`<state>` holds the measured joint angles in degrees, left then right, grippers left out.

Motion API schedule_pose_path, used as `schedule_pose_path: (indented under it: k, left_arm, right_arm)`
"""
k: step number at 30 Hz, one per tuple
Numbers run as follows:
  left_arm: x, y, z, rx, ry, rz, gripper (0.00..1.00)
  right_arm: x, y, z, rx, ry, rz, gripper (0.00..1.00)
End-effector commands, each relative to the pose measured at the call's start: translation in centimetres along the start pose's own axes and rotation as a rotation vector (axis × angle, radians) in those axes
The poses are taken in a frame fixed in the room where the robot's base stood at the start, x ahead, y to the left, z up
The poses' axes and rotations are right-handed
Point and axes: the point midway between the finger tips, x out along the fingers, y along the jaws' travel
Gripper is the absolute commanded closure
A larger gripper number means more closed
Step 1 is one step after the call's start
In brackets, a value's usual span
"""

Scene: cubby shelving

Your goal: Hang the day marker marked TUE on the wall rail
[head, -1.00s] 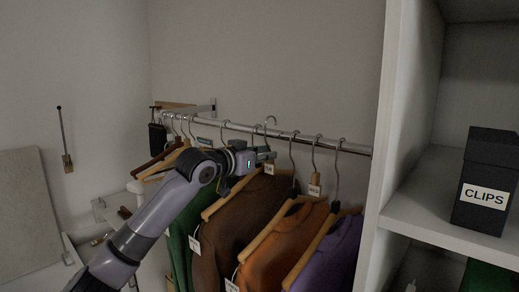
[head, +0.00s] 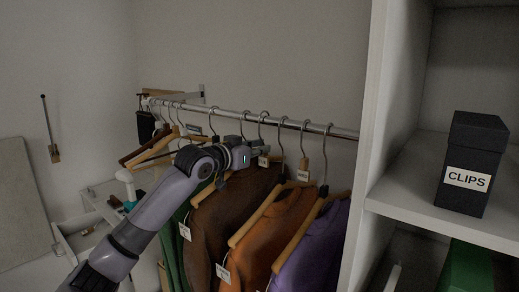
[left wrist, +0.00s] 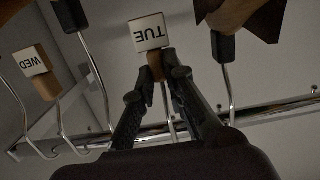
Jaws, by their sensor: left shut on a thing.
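The day marker marked TUE (left wrist: 149,33) is a small wooden block with a white label and a wire hook. My left gripper (left wrist: 152,75) is shut on its wooden part. In the head view, the left gripper (head: 257,158) is just below the wall rail (head: 345,133), with the TUE marker (head: 264,161) at its tip. The marker's hook top appears at rail level among the hanger hooks; whether the rail bears it is unclear. The rail also crosses the left wrist view (left wrist: 262,112). The WED marker (left wrist: 36,66) hangs beside it. My right gripper is out of view.
Clothes on wooden hangers crowd below the rail: a brown garment (head: 240,210), an orange one (head: 285,225) and a purple one (head: 318,240). A white cubby shelf (head: 425,205) with a black CLIPS box (head: 472,160) stands at right.

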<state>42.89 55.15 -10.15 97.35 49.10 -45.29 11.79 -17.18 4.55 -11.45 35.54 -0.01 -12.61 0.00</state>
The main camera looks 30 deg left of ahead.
Motion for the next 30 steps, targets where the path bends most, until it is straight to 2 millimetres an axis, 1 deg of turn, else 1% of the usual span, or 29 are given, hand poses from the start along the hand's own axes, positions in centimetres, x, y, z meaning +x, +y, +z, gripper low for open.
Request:
schedule_pose_path:
  k: [2, 3, 13, 23, 26, 30]
  left_arm:
    - [0.0, 0.0, 0.0, 0.000, 0.000, 0.000, 1.00]
    - [0.0, 0.0, 0.0, 0.000, 0.000, 0.000, 0.87]
    - [0.0, 0.0, 0.0, 0.000, 0.000, 0.000, 0.65]
    - [-0.1, 0.0, 0.0, 0.000, 0.000, 0.000, 0.65]
    - [-0.8, -0.1, 0.0, 0.001, 0.000, -0.001, 0.65]
    - [-2.7, -0.1, 0.1, 0.005, -0.001, -0.001, 0.65]
  right_arm:
    - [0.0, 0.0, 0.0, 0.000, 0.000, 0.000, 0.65]
    - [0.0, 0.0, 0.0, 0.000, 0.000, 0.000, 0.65]
    - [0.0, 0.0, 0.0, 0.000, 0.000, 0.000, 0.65]
    - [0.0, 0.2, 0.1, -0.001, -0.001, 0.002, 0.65]
    - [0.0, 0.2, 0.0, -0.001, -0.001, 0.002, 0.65]
    - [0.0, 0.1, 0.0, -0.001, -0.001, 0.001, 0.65]
